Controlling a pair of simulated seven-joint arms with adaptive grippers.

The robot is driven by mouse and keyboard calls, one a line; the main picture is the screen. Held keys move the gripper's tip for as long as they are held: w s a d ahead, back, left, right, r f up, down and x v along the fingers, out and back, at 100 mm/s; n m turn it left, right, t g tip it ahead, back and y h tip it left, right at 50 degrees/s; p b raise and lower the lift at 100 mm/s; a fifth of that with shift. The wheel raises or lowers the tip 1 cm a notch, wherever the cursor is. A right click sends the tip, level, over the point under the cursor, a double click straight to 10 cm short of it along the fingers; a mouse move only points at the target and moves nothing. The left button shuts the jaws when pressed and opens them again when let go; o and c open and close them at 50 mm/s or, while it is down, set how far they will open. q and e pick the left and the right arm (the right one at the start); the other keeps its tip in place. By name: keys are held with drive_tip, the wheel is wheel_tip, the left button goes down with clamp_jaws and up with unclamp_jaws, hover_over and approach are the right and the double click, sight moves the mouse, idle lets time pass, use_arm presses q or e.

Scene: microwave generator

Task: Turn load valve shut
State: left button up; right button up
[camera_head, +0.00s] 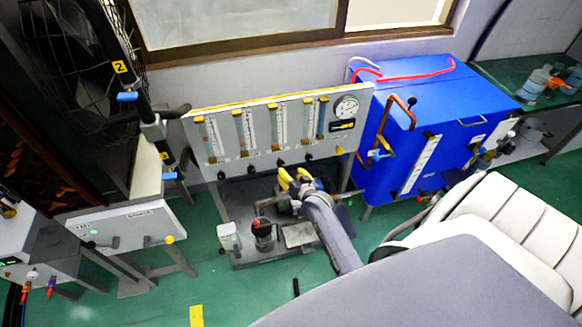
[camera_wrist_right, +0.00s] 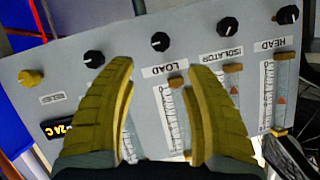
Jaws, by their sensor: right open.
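The load valve is a black knob (camera_wrist_right: 160,41) with a white pointer mark, above the LOAD label (camera_wrist_right: 165,70) in the right wrist view, where the panel appears upside down. In the head view it is a small dark knob (camera_head: 280,161) on the lower edge of the grey flowmeter panel (camera_head: 232,147). My right gripper (camera_head: 294,176) is just below and in front of the panel's lower edge. Its two yellow fingers (camera_wrist_right: 162,66) are apart and empty, with the knob beyond their tips and roughly centred between them. Whether the tips touch anything cannot be told. My left gripper does not show.
More black knobs flank the load valve, including the isolator knob (camera_wrist_right: 228,25) and one on the left (camera_wrist_right: 93,58). A yellow knob (camera_wrist_right: 31,77) is at the panel's end. A blue cabinet (camera_head: 440,110) with copper pipe stands to the right. A dark pipe (camera_head: 118,65) rises at left.

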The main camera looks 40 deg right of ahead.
sight(282, 165)
drive_tip(key=shift+o, duration=0.2)
drive_tip(key=shift+n, duration=0.4)
drive_tip(key=v, duration=0.2)
drive_tip(key=a+v, duration=0.1)
drive_tip(key=v, duration=0.2)
drive_tip(key=shift+s, duration=0.15)
drive_tip(key=shift+c, duration=0.2)
drive_tip(key=x, duration=1.7)
drive_tip(key=shift+s+d+f, duration=0.1)
drive_tip(key=shift+s+d, duration=0.05)
drive_tip(key=shift+d, duration=0.25)
clamp_jaws()
